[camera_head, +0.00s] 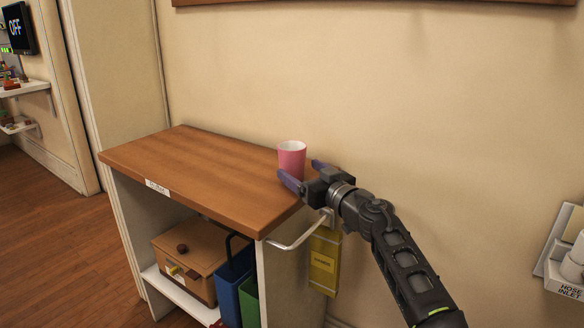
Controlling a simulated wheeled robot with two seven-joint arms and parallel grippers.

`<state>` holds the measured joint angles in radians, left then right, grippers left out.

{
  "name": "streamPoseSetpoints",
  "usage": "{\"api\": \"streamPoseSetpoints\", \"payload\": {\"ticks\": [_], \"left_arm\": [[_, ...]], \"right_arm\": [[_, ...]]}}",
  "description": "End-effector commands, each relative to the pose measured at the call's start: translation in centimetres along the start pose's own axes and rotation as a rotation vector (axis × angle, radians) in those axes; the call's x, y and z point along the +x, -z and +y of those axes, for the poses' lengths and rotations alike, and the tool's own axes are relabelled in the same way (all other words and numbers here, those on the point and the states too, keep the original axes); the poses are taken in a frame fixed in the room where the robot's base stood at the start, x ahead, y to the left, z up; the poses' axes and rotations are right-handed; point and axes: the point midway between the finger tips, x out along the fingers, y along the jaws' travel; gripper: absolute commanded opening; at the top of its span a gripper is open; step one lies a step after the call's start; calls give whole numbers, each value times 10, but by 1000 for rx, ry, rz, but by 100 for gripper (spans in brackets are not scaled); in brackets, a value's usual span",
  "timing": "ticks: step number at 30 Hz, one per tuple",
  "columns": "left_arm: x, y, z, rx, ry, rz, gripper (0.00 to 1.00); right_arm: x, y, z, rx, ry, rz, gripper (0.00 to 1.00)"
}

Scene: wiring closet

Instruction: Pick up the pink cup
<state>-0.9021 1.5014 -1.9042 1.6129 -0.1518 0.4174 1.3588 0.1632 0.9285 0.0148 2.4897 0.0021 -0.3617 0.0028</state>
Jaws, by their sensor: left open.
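The pink cup (291,160) stands upright near the right end of the brown wooden top of a shelf unit (195,170). Its white inside shows at the open top. My left gripper (297,167) is open at the cup's right side, low beside it. One purple-grey finger crosses in front of the cup's base, and the other finger shows to the right of the cup. The cup appears to be between the fingers, but I cannot tell whether they touch it. My right gripper is not in view.
A metal handle (296,239) and a yellow tag (324,262) are at the unit's right end, below my gripper. A wooden box (190,262) and blue and green bins sit on the lower shelf. The wall is close behind. The left of the top is clear.

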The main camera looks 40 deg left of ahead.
Motion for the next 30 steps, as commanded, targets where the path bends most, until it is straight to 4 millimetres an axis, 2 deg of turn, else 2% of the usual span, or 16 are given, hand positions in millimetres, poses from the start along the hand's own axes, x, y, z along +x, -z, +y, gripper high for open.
{"api": "streamPoseSetpoints", "payload": {"ticks": [3,8,26,30], "left_arm": [[20,-2,0,-1,1,-1,82],[34,-2,0,-1,0,0,82],[34,-1,0,-1,-1,0,82],[34,-1,0,-1,-1,0,70]], "right_arm": [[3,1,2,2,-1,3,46],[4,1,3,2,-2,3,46],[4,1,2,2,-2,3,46],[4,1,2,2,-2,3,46]]}}
